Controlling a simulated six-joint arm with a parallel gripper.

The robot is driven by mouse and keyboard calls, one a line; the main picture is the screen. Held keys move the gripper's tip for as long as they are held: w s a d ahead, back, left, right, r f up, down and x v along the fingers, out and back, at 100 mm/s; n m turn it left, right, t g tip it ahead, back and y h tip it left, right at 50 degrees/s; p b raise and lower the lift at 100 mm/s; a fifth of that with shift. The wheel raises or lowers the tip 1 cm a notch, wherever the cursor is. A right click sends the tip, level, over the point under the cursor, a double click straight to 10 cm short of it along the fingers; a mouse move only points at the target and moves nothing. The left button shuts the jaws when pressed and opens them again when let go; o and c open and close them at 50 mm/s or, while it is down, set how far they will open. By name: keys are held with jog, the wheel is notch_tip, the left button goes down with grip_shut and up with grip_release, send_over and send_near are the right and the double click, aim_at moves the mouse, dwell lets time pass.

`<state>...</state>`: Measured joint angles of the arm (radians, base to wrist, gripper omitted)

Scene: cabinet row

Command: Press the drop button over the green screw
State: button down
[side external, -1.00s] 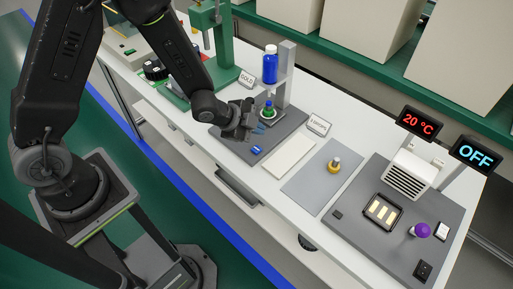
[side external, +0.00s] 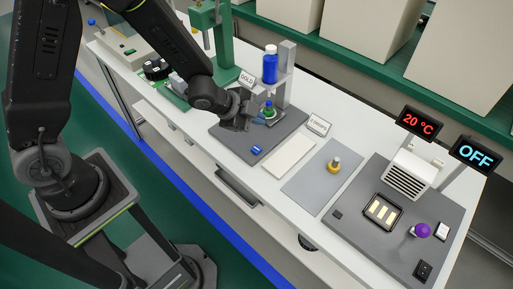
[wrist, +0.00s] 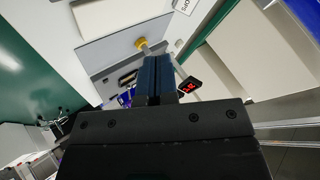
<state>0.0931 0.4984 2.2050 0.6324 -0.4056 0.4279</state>
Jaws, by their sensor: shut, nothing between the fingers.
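A blue bottle (side external: 270,66) is held on a grey post over a dark grey base plate (side external: 282,130). A green piece, which looks like the green screw (side external: 267,108), stands below the bottle. A small blue block (side external: 256,150) lies on the front of the plate; I cannot tell whether it is the drop button. My gripper (side external: 262,118) is shut and empty, its blue fingertips close to the front of the green piece; I cannot tell whether they touch anything. In the wrist view, the blue fingers (wrist: 155,75) are together and hide what is behind them.
A "GOLD" sign (side external: 245,78) and another sign (side external: 319,125) stand beside the plate. A white pad (side external: 289,157) and a yellow knob (side external: 334,164) are to the right. A heater station (side external: 405,172) with a "20 °C" display (side external: 418,122) and an "OFF" display (side external: 474,154) stands farther right.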

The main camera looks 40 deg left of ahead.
aim_at(256, 150)
jog(key=shift+f, duration=0.1)
jog(key=shift+f, duration=4.35)
jog(key=shift+f, duration=0.1)
jog(key=shift+f, duration=0.3)
jog(key=shift+f, duration=0.45)
jog(key=shift+r, duration=0.9)
jog(key=shift+r, duration=2.5)
